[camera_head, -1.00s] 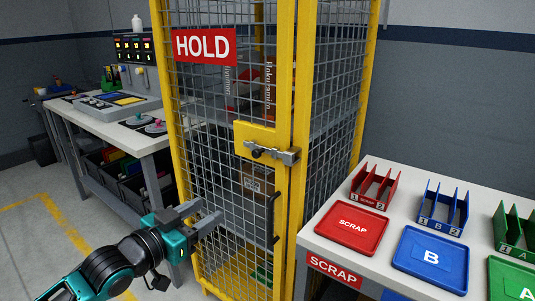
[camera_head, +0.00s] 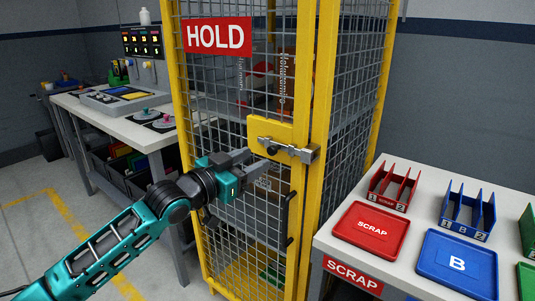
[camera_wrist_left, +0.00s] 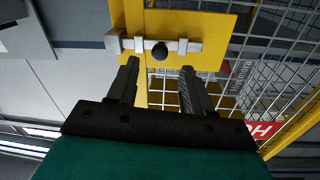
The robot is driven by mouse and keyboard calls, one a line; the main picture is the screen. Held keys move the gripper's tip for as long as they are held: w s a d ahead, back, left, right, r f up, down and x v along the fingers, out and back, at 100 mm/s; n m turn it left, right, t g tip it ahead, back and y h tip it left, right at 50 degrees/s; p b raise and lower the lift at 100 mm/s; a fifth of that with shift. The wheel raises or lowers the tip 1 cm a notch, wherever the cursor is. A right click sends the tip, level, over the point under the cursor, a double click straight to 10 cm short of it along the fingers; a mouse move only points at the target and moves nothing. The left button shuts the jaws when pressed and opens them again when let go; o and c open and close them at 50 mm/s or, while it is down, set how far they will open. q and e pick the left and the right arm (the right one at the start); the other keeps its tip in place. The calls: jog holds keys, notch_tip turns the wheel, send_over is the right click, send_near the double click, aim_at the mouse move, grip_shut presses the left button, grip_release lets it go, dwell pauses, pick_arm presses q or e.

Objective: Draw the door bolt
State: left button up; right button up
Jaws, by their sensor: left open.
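The door bolt (camera_head: 300,153) is a grey metal bar with a dark round knob (camera_head: 271,149), on a yellow plate (camera_head: 262,130) of the mesh cage door. Its right end reaches across to the yellow post beside the door. In the left wrist view the bolt (camera_wrist_left: 183,45) lies across the plate, with the black knob (camera_wrist_left: 159,51) in the middle. My left gripper (camera_head: 258,162) is open and empty, just in front of the plate. Its two fingers (camera_wrist_left: 159,67) stand on either side of the knob's line, apparently short of it. My right gripper is not in view.
A black door handle (camera_head: 290,218) is below the bolt. A red HOLD sign (camera_head: 218,36) hangs on the mesh. At right, a table holds a red SCRAP tray (camera_head: 370,231), a blue B tray (camera_head: 455,265) and small racks. A workbench (camera_head: 140,133) stands at left.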

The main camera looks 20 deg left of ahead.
aim_at(270, 152)
pick_arm(q)
jog(key=x, duration=0.5)
jog(key=shift+w+d, duration=0.15)
jog(key=shift+w, duration=0.2)
grip_shut()
